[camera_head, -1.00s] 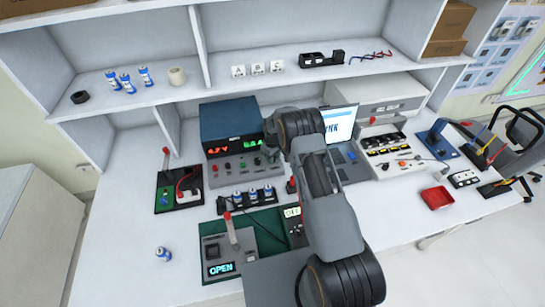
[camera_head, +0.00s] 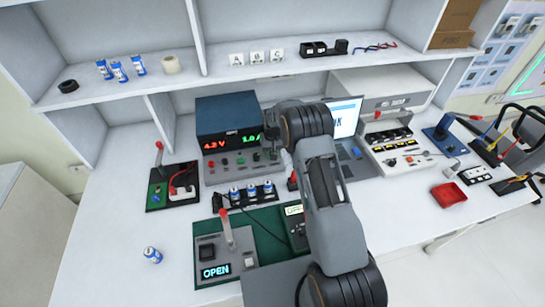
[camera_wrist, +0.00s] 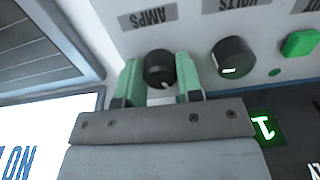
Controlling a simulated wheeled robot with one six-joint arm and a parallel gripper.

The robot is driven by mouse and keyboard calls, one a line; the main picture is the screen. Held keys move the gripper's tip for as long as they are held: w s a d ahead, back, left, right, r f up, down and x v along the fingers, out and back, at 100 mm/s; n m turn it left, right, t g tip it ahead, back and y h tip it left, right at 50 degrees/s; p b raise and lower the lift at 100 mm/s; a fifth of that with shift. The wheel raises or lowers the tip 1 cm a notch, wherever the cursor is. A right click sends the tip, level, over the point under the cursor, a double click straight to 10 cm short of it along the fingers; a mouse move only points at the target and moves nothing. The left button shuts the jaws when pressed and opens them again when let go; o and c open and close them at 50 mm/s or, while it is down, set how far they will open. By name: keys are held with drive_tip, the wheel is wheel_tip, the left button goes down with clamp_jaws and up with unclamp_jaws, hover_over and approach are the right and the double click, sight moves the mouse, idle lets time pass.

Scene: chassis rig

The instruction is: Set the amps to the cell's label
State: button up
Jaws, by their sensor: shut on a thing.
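The AMPS knob (camera_wrist: 159,68) is black and round, on a pale panel under an upside-down AMPS label (camera_wrist: 148,17) in the wrist view. My gripper (camera_wrist: 160,76) is shut on it, a green finger on each side. The VOLTS knob (camera_wrist: 232,57) is beside it, untouched. In the head view the power supply (camera_head: 226,111) shows red 4.2 V (camera_head: 217,143) and green digits (camera_head: 248,137) that look like 1.0 A.
Several cells sit in a black holder (camera_head: 247,194) in front of the supply. A tester reading OPEN (camera_head: 215,271) stands on a green mat (camera_head: 264,243). A laptop (camera_head: 346,118) is right of my arm. The left front table is mostly clear.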

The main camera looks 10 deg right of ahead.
drive_tip(key=shift+m+b, duration=0.9)
drive_tip(key=shift+m, duration=0.9)
drive_tip(key=o, duration=0.9)
drive_tip(key=shift+r, duration=0.1)
wheel_tip(320, 180, up, 14)
drive_tip(key=p, duration=0.7)
drive_tip(key=shift+d, duration=0.1)
drive_tip(key=shift+f, duration=0.2)
